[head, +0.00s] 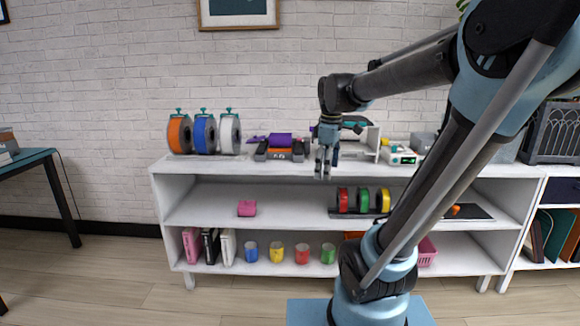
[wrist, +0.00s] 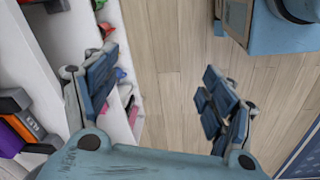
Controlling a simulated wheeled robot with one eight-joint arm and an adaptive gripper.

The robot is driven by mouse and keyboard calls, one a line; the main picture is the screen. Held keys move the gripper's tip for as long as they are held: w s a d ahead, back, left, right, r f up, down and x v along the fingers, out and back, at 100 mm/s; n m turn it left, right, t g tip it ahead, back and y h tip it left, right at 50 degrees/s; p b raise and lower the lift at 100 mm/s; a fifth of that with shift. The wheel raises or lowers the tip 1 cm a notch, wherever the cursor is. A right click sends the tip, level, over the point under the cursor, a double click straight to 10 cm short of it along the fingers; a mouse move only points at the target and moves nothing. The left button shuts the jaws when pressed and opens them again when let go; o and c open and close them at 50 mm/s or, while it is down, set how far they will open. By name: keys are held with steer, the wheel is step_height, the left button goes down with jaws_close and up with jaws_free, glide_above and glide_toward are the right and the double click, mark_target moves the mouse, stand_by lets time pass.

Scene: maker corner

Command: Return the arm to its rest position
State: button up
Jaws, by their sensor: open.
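My arm reaches in from the right in the head view, bent at its elbow. My gripper (head: 324,162) hangs pointing down in front of the white shelf unit (head: 300,215), near its top edge. In the wrist view my gripper (wrist: 160,95) has its two fingers wide apart, with nothing between them but the wooden floor below. It is open and empty.
Orange, blue and white spools (head: 203,134) stand on the shelf top at left, beside a black, orange and purple object (head: 279,148). A pink block (head: 246,208) sits on the middle shelf, left of several coloured rolls (head: 363,200). Cups (head: 276,252) line the bottom shelf. The floor (head: 120,270) at left is clear.

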steer(key=s+d+f+m, duration=0.3)
steer(key=s+f+m, duration=0.3)
steer(key=s+f, duration=0.2)
steer(key=s+d+f+m+t, duration=0.1)
steer(key=s+d+f+m, duration=0.3)
steer(key=s+f+m, duration=0.3)
steer(key=shift+s+d+f, duration=0.15)
steer(key=shift+s+f, duration=0.3)
steer(key=shift+f, duration=0.05)
